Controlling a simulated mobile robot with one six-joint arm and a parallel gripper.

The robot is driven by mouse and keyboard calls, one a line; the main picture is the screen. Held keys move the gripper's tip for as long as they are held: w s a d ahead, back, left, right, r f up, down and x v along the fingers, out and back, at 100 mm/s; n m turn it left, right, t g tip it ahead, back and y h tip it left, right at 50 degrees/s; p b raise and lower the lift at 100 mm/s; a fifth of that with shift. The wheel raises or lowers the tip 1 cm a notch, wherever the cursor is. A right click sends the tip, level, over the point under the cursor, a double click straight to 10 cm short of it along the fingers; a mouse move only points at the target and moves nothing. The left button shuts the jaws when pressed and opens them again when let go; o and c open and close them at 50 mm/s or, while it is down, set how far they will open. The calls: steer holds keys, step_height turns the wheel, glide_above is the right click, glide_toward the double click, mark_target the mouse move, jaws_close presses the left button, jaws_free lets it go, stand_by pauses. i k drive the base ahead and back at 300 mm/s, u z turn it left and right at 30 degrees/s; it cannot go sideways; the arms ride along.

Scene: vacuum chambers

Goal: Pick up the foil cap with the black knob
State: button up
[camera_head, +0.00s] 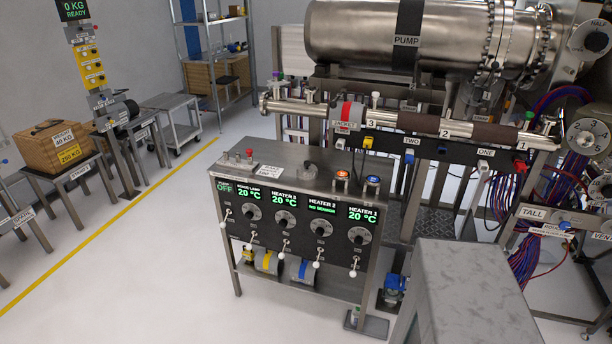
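No other piece in view clearly matches a foil cap with a black knob. My gripper is not in view.
The cart top also holds a red-knobbed piece (249,154), an orange-ringed piece (342,175) and a blue-ringed piece (373,181). A steel pipe (460,128) runs behind the cart. A grey block (468,290) fills the lower right. Floor (150,290) left of the cart is clear.

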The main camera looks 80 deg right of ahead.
mark_target(307, 171)
steer(key=u, duration=0.45)
steer(key=k, duration=1)
steer(key=z, duration=0.8)
steer(key=i, duration=1)
steer(key=z, duration=0.05)
